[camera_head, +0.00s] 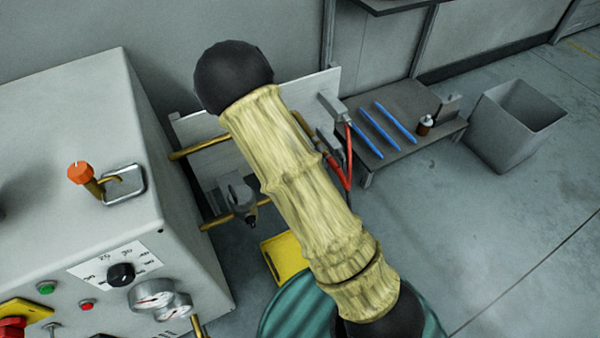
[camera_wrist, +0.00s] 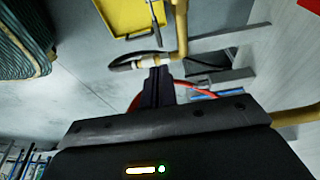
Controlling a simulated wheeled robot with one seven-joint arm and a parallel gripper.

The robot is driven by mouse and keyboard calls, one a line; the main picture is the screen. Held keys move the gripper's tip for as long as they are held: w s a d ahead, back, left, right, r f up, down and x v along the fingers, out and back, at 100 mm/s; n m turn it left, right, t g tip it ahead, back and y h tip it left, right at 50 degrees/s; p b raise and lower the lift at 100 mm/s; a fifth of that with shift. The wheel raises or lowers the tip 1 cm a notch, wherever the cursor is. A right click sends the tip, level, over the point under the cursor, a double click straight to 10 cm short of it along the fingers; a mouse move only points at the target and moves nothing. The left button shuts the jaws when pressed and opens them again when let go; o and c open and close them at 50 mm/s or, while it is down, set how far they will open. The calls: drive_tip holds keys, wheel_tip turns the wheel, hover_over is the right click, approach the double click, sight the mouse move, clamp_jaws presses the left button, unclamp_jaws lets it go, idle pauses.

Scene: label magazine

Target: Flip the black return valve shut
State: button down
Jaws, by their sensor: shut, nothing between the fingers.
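In the wrist view, my gripper (camera_wrist: 154,74) is shut and empty, its dark fingers together. Its tips overlap the picture just below a brass fitting (camera_wrist: 146,61) on a brass pipe (camera_wrist: 181,25); I cannot tell if they touch. A dark curved part (camera_wrist: 125,59) sits left of the fitting, and a thin lever-like piece (camera_wrist: 157,12) shows above; which one is the black return valve's handle is unclear. In the head view, a grey fitting with a black tip (camera_head: 252,221) sits on the lower brass pipe (camera_head: 228,217). My sleeved arm covers much of that area, and my fingers are not discernible.
The grey cabinet (camera_head: 70,120) with knobs and gauges stands left. A yellow tray (camera_head: 283,262) and green drum (camera_head: 290,300) lie below the pipes. A low bench (camera_head: 392,100) with blue rods and a grey bin (camera_head: 515,115) stand right.

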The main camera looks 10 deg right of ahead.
drive_tip(key=b+x, duration=0.1)
drive_tip(key=x, duration=0.2)
drive_tip(key=b+x, duration=0.2)
drive_tip(key=x, duration=0.1)
drive_tip(key=a+b+x, duration=0.1)
drive_tip(key=b+x, duration=0.1)
drive_tip(key=x, duration=0.1)
drive_tip(key=shift+s+f, duration=0.1)
drive_tip(key=shift+f, duration=0.15)
